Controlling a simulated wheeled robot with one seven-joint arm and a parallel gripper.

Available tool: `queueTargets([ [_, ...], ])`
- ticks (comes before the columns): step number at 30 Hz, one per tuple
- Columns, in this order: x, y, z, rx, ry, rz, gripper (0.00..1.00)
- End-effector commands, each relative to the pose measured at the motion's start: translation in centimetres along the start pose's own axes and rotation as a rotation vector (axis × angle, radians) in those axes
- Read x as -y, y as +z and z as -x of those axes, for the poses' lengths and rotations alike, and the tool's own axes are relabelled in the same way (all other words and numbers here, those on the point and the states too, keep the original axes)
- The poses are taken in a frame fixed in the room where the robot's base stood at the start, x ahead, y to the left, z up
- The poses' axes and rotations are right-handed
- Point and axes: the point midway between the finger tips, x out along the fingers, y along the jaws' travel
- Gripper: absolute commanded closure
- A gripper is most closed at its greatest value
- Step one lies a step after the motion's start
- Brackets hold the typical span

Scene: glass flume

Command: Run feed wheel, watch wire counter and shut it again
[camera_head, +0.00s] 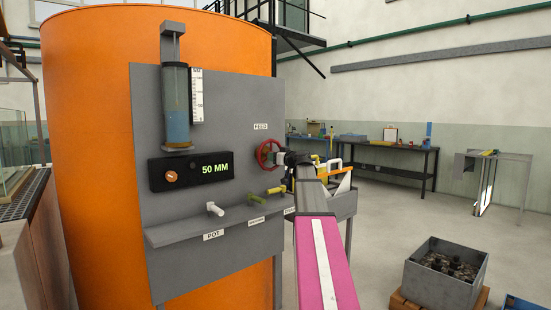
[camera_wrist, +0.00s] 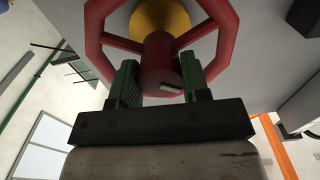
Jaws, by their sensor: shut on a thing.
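The red feed wheel (camera_head: 268,154) sits on the grey panel (camera_head: 240,100) under the FEED label (camera_head: 261,126). In the wrist view the feed wheel (camera_wrist: 160,62) fills the top, with a yellow part behind its hub. My gripper (camera_wrist: 160,85) has its green fingers on both sides of the red hub, shut on it. In the head view my gripper (camera_head: 280,158) is small and partly hidden by my arm. The counter display (camera_head: 215,168) reads 50 MM in green, with an orange knob at its left. A glass cylinder with blue in its lower part (camera_head: 177,105) stands above the display beside a white scale.
A ledge (camera_head: 190,235) below the display carries a white-handled tap (camera_head: 215,209) by the POT label and yellow-green handles to its right. The panel is on a large orange tank (camera_head: 85,130). A grey bin (camera_head: 445,270) stands on the floor at right. Workbenches line the back wall.

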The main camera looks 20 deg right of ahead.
Motion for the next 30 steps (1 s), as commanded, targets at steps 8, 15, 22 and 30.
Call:
queueTargets([
  [8,-0.01,0.03,0.03,0.001,0.000,0.262,1.00],
  [15,-0.02,0.03,0.03,0.001,0.000,0.489,1.00],
  [22,-0.01,0.03,0.04,0.001,0.000,0.689,1.00],
  [30,-0.02,0.03,0.04,0.001,0.000,0.861,1.00],
])
